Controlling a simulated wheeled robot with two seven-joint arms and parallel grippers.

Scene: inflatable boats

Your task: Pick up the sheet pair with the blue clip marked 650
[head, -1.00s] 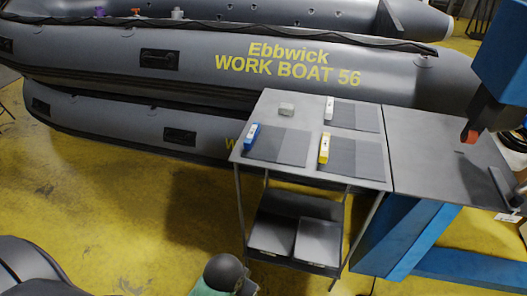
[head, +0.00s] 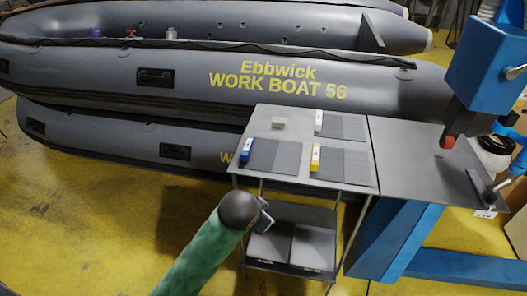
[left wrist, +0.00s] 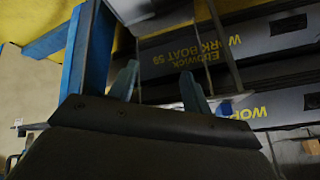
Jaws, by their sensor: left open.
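The blue clip (head: 246,150) sits at the left edge of a dark grey sheet pair (head: 273,155) on the front left of the table top (head: 260,180). Its marking is too small to read. My left gripper (head: 266,214), at the end of my green-sleeved arm, is in front of the table and below its top, apart from the sheets. In the left wrist view its two fingers (left wrist: 159,70) stand apart with nothing between them. My right gripper is not in view.
A white clip (head: 319,121) and a yellow clip (head: 316,157) hold other sheet pairs. A small grey block (head: 279,123) lies at the back left. Trays (head: 268,247) sit on a lower shelf. A blue press (head: 487,65) stands right; grey boats (head: 180,75) lie behind.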

